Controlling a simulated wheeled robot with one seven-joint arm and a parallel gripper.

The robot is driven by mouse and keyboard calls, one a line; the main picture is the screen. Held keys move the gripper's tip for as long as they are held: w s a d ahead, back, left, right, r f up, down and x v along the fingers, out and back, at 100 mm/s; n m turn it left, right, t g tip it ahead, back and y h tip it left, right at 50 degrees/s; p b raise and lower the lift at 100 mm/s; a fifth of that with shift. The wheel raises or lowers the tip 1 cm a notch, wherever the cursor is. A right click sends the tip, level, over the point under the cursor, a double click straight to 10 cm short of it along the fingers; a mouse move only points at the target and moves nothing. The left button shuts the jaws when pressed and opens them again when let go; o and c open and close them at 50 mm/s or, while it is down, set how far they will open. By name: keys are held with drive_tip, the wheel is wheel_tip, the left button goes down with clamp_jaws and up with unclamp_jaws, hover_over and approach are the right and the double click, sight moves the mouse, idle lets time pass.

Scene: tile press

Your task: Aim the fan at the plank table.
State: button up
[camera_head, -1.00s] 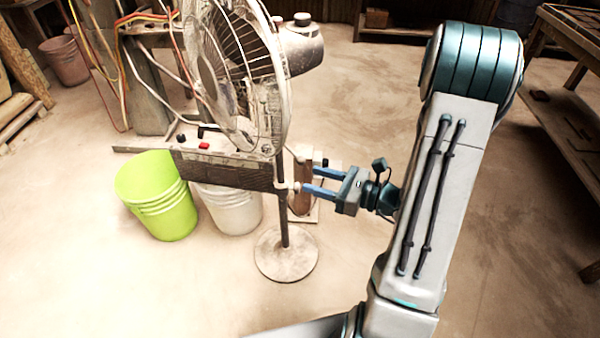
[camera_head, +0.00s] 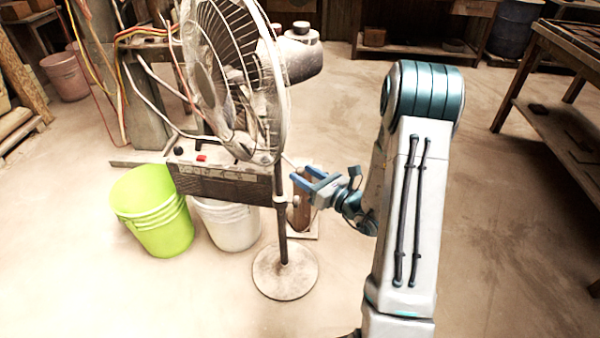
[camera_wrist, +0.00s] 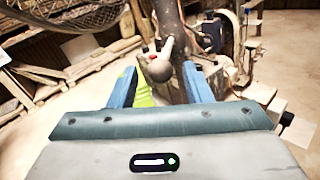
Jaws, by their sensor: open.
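The dusty off-white fan (camera_head: 238,75) stands on a dark pole (camera_head: 282,220) with a round base (camera_head: 285,272). Its cage faces left in the head view and its motor housing (camera_head: 300,58) is on the right. My gripper (camera_head: 300,175) is open and empty, just right of the pole below the motor. In the wrist view a rounded knob (camera_wrist: 156,68) by the pole appears between the blue fingers; contact is not visible. Part of the cage (camera_wrist: 75,14) shows at upper left. A wooden table (camera_head: 572,66) at right may be the plank table; I cannot be sure.
A green bucket (camera_head: 152,212) and a white bucket (camera_head: 228,226) stand left of the pole. A dark control box (camera_head: 222,182) with a red button is behind it. Cables hang at left. A wooden bench (camera_head: 425,42) is at the back. Floor is clear between arm and table.

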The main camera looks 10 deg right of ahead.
drive_tip(key=shift+x, duration=1.15)
clamp_jaws()
